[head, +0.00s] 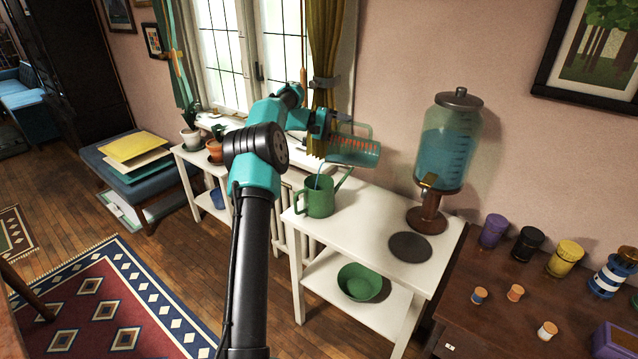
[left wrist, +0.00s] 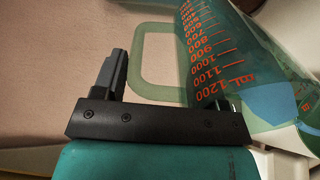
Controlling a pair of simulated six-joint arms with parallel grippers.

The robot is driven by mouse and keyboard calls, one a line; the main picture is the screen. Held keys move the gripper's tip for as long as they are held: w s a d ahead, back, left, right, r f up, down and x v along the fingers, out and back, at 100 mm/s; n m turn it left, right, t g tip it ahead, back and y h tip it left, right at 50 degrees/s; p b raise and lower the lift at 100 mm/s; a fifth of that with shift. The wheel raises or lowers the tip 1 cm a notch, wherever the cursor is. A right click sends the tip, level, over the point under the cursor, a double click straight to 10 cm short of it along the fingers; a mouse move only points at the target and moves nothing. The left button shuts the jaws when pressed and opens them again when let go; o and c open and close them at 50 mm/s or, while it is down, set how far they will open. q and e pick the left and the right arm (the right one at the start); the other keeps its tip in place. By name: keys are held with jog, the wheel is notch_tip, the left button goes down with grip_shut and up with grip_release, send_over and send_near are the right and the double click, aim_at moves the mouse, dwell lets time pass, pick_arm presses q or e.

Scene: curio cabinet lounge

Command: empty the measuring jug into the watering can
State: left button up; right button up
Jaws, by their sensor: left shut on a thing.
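The clear measuring jug (head: 355,151) with red markings is held tilted on its side above the white table, its mouth toward the left. It fills the right of the left wrist view (left wrist: 240,50), with blue liquid inside. My left gripper (head: 338,122) is shut on the jug's handle; the fingers show around the handle in the left wrist view (left wrist: 168,85). The green watering can (head: 320,199) stands upright on the table, below and left of the jug. A thin blue stream runs from the jug's lip down to the can's top. The can's inside is hidden.
The white table (head: 365,212) also bears a glass dispenser (head: 446,140) with blue liquid on a wooden stand, and a dark round mat (head: 410,247). A green bowl (head: 360,282) sits on the lower shelf. A curtain (head: 324,50) hangs behind my gripper.

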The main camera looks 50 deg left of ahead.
aim_at(361, 140)
pick_arm(q)
jog(key=shift+s+a+r+t+h, duration=0.3)
jog(key=shift+s+a+t+h, duration=0.25)
jog(key=shift+a, duration=0.2)
dwell(1.5)
jog(key=shift+w+d+g+y, duration=0.25)
jog(key=shift+d, duration=0.15)
jog(key=shift+w+d+f+g+y, duration=0.5)
jog(key=shift+w+d+y, duration=0.15)
jog(key=shift+d, duration=0.1)
jog(key=shift+w+d+f+g+y, duration=0.9)
jog(key=shift+d+g+y, duration=0.1)
jog(key=shift+y, duration=0.1)
jog(key=shift+w+d+f+g+y, duration=0.8)
jog(key=shift+w+d+g+y, duration=0.05)
jog(key=shift+d+g+y, duration=0.2)
jog(key=shift+a, duration=0.1)
jog(key=shift+f, duration=0.1)
